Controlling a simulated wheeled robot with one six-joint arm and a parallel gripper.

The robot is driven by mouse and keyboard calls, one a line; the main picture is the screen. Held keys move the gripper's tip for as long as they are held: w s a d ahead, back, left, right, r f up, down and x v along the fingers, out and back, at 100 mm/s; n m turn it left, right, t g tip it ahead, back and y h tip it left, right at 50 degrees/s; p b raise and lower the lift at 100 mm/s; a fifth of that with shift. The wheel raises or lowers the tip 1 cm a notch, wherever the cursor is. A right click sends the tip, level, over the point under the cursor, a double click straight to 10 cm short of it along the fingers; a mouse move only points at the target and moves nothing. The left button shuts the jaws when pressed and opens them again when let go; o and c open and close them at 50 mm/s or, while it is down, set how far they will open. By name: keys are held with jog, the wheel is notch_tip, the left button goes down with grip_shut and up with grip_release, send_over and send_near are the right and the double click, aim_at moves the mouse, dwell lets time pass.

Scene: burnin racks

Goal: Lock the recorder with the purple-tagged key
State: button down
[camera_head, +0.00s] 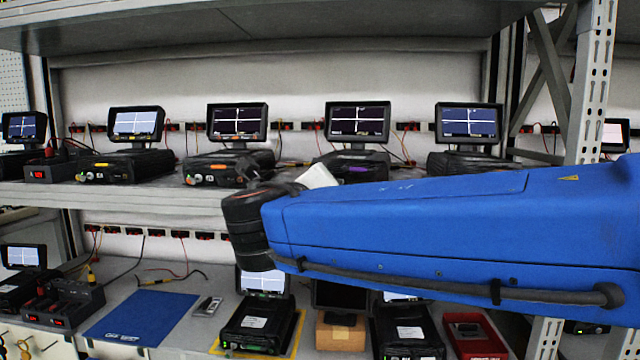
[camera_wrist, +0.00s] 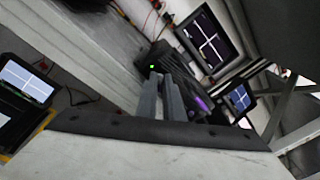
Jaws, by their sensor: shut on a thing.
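The recorder with a purple mark (camera_head: 345,160) stands on the upper shelf in the head view, its lower front hidden by my blue arm. In the wrist view its dark body (camera_wrist: 182,72) lies just beyond my gripper (camera_wrist: 160,80), with a purple patch to the right of the fingers. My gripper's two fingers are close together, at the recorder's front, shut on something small. The held key itself cannot be made out; the fingers hide it. Whether it sits in the lock cannot be told. The head view hides the fingertips behind my arm.
More recorders with screens stand along the upper shelf, one with an orange mark (camera_head: 228,166) to the left. The lower shelf holds a blue mat (camera_head: 143,317), a red tray (camera_head: 478,338) and more devices. A perforated upright (camera_head: 591,80) rises at right, and a shelf overhangs above.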

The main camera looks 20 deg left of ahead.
jog(key=shift+f+n, duration=0.1)
jog(key=shift+n, duration=0.4)
jog(key=c, duration=2.3)
grip_release()
jog(key=shift+o, duration=0.2)
jog(key=s+d, duration=0.1)
jog(key=s, duration=1.6)
jog(key=shift+s+d, duration=0.15)
jog(key=shift+s, duration=0.05)
